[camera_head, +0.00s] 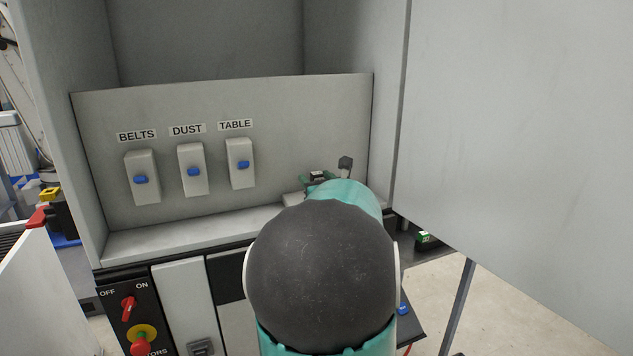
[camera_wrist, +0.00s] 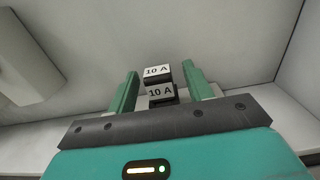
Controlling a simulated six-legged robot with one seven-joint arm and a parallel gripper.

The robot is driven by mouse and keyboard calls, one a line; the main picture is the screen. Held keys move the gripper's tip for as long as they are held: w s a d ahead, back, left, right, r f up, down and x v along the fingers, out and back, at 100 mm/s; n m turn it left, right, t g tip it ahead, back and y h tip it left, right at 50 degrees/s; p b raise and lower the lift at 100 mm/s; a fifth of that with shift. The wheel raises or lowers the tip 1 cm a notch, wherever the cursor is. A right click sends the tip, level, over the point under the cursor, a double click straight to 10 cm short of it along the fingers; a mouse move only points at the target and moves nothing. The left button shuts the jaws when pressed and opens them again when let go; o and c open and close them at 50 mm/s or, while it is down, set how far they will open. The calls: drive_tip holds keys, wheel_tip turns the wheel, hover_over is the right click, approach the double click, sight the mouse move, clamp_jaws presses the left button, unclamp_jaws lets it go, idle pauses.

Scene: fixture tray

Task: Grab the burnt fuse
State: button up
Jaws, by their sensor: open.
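A small dark fuse (camera_wrist: 158,72) with a white "10 A" label shows between my fingers in the wrist view. A second white "10 A" label sits just below it on a dark part (camera_wrist: 161,93), which looks like its holder or another block; I cannot tell which. I see no burn marks. My gripper (camera_wrist: 160,69) is open, with one green finger on each side of the fuse. I cannot tell whether either finger touches it. In the head view, my arm hides most of the gripper, and a small dark block (camera_head: 318,176) shows beyond it.
The grey cabinet panel (camera_head: 270,105) carries switches labelled BELTS (camera_head: 142,178), DUST (camera_head: 193,170) and TABLE (camera_head: 240,163). A large grey door (camera_head: 520,120) stands on the right. A red knob and a red button are on the black control panel (camera_head: 128,290) at lower left.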

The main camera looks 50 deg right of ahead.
drive_tip(key=shift+x, duration=0.95)
drive_tip(key=c, duration=1.1)
drive_tip(key=shift+o, duration=0.2)
drive_tip(key=shift+r, duration=0.1)
